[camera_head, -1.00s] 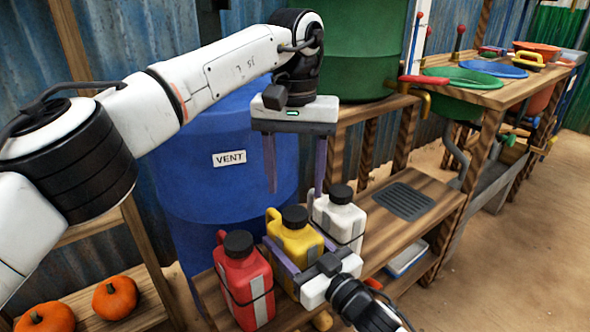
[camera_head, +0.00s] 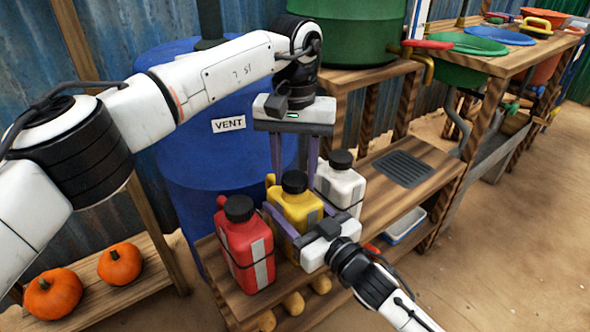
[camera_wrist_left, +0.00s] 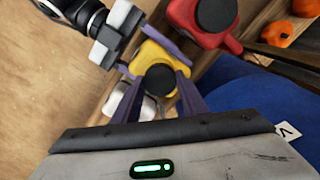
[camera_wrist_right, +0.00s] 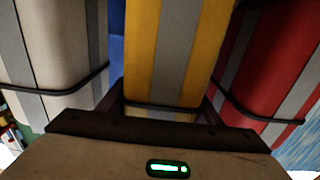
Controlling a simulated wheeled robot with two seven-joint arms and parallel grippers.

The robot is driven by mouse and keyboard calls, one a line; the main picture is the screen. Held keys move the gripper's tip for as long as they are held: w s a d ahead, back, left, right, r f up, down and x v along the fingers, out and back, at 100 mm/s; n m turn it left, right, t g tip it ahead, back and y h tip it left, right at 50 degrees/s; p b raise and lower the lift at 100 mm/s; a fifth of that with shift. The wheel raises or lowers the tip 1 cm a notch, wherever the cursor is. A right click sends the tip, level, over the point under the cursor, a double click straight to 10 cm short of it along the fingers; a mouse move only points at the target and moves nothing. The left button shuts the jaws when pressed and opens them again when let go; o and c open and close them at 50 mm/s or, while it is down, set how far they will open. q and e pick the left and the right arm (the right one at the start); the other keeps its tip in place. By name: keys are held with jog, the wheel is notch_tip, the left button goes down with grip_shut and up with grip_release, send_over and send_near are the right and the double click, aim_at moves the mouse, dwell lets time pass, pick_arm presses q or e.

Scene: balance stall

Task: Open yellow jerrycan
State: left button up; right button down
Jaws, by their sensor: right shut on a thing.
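The yellow jerrycan (camera_head: 299,210) stands upright on the wooden bench between a red and a white one. Its black cap (camera_head: 295,182) is on; it also shows in the left wrist view (camera_wrist_left: 160,80). My right gripper (camera_head: 292,228) is shut on the yellow jerrycan's body from the front; in the right wrist view the can's yellow wall (camera_wrist_right: 172,50) fills the space between the fingers. My left gripper (camera_head: 294,176) points down over the cap, fingers apart on either side of it. I cannot tell whether they touch the cap.
The red jerrycan (camera_head: 246,249) and white jerrycan (camera_head: 341,185) stand close on either side. A blue VENT barrel (camera_head: 215,165) is behind. A dark drain grate (camera_head: 403,169) lies on the clear bench to the right. Pumpkins (camera_head: 120,264) sit on a low shelf at left.

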pick_arm(q)
jog(key=n, duration=0.3)
jog(key=shift+n, duration=0.3)
jog(key=shift+c, duration=0.4)
jog(key=n, duration=1)
jog(key=shift+n, duration=0.4)
jog(key=n, duration=0.8)
jog(key=shift+r+n, duration=0.1)
jog(key=shift+n, duration=0.2)
jog(key=n, duration=0.6)
jog(key=shift+n, duration=0.3)
jog(key=n, duration=2.4)
jog(key=shift+r, duration=0.25)
